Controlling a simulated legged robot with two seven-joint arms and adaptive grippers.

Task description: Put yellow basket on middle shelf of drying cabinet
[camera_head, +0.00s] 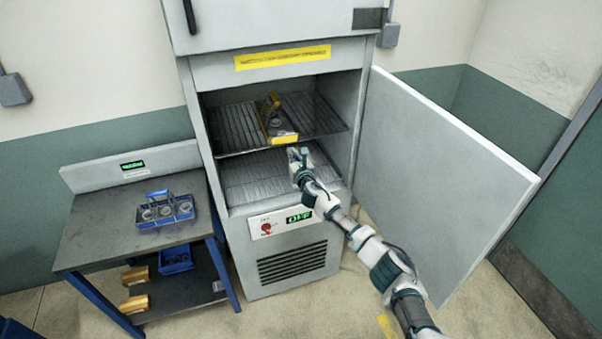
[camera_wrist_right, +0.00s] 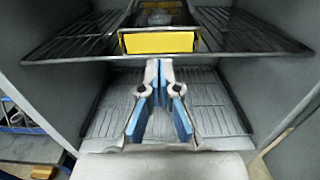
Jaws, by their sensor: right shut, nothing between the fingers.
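The yellow basket (camera_head: 277,121) sits on the upper visible wire shelf (camera_head: 226,124) inside the open drying cabinet (camera_head: 196,95). Its yellow front end faces out; its yellow front panel also shows in the right wrist view (camera_wrist_right: 157,42), above my fingers. My right gripper (camera_head: 297,153) is in front of the cabinet opening, below the basket and apart from it. In the right wrist view its blue-padded fingers (camera_wrist_right: 157,66) are closed together at the tips with nothing between them. A lower shelf (camera_head: 270,172) is bare. My left gripper is not in view.
The cabinet door (camera_head: 440,190) stands wide open to the right. A workbench (camera_head: 100,216) on the left holds a blue basket (camera_head: 165,210) with ring parts. A blue bin (camera_head: 175,260) and yellowish blocks (camera_head: 135,276) lie on its lower shelf.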

